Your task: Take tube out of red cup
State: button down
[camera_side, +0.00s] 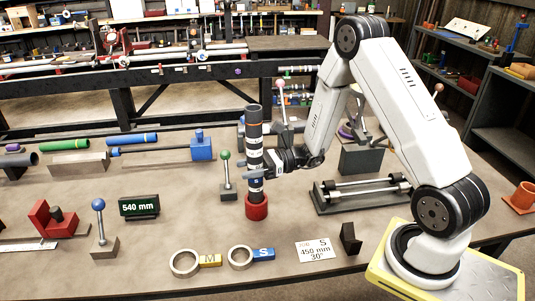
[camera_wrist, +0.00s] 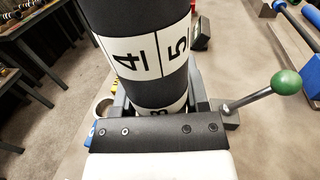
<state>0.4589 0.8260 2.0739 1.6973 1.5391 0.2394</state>
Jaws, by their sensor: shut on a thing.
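My gripper (camera_side: 255,172) comes in from the right and is shut around the tube's lower half, above the cup. In the wrist view the tube (camera_wrist: 145,45) fills the middle, with the jaws of my gripper (camera_wrist: 155,105) on both sides of it. The red cup is hidden there.
A green-knobbed lever (camera_side: 226,172) stands just left of the tube. A blue-knobbed lever (camera_side: 101,228), a "540 mm" display (camera_side: 139,206), two rings (camera_side: 185,263) and a "450 mm" card (camera_side: 316,250) lie around the front. A roller fixture (camera_side: 360,190) is at right.

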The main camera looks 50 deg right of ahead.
aim_at(247, 144)
jog(key=shift+r, duration=3.55)
jog(key=shift+r, duration=0.1)
